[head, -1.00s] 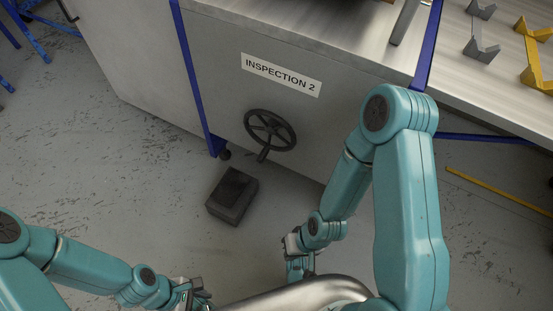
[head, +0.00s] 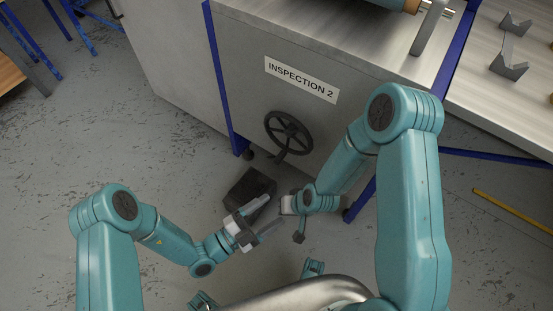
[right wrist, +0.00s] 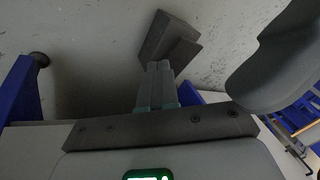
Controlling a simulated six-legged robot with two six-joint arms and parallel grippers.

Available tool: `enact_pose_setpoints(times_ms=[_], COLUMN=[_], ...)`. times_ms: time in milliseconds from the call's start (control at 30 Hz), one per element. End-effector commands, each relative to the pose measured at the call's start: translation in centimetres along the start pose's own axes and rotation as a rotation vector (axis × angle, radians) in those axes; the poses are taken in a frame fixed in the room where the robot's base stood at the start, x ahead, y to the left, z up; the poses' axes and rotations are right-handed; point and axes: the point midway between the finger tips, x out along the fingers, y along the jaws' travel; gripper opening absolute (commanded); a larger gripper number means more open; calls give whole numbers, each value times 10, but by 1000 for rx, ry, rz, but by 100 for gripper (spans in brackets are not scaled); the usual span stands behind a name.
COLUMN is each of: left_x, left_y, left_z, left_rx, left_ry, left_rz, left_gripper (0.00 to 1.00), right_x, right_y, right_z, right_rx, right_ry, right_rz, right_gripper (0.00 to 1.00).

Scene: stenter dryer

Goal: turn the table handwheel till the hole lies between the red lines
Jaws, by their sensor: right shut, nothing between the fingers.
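The dark handwheel (head: 288,133) stands on the front of the grey inspection table, below the "INSPECTION 2" label (head: 301,80), with its handle pointing down. No gripper touches it. My left gripper (head: 275,212) is open and empty, in front of the dark block on the floor and below the wheel. My right gripper (head: 287,205) is below the wheel and apart from it. In the right wrist view its fingers (right wrist: 157,68) are shut together with nothing between them. I cannot make out the hole or the red lines.
Blue table legs (head: 222,80) flank the grey panel. A yellow strip (head: 512,212) lies on the floor at right.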

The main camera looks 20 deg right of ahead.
Motion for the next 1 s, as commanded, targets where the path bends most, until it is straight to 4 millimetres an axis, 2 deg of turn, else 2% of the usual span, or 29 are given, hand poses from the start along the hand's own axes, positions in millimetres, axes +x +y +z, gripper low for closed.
enact_pose_setpoints(times_ms=[33,133,167,200,233,300,600,800,1000], left_x=[-7,13,20,30,36,52,108,124,126], left_y=[-44,-47,-48,-49,-49,-51,-60,-63,-64], left_z=[82,94,100,107,114,124,142,145,145], left_rx=[12,13,6,-3,-9,-16,-15,-16,-18], left_ry=[-377,-377,-379,-380,-384,-389,-391,-391,-392], left_rz=[-177,-176,-175,-172,-171,-169,-172,-171,-170], left_gripper=[49,49,49,49,49,49,49,49,49], right_x=[-12,-2,-5,-22,-24,-13,3,8,7], right_y=[-2,1,2,4,5,7,18,20,20], right_z=[83,73,88,135,148,130,130,128,128], right_rx=[-30,-30,-35,-33,-30,-25,-3,4,5], right_ry=[-195,-169,-205,-312,-346,-295,-280,-275,-273], right_rz=[-6,-6,-7,-6,-5,-4,2,4,4], right_gripper=[0,0,0,0,0,0,0,0,0])
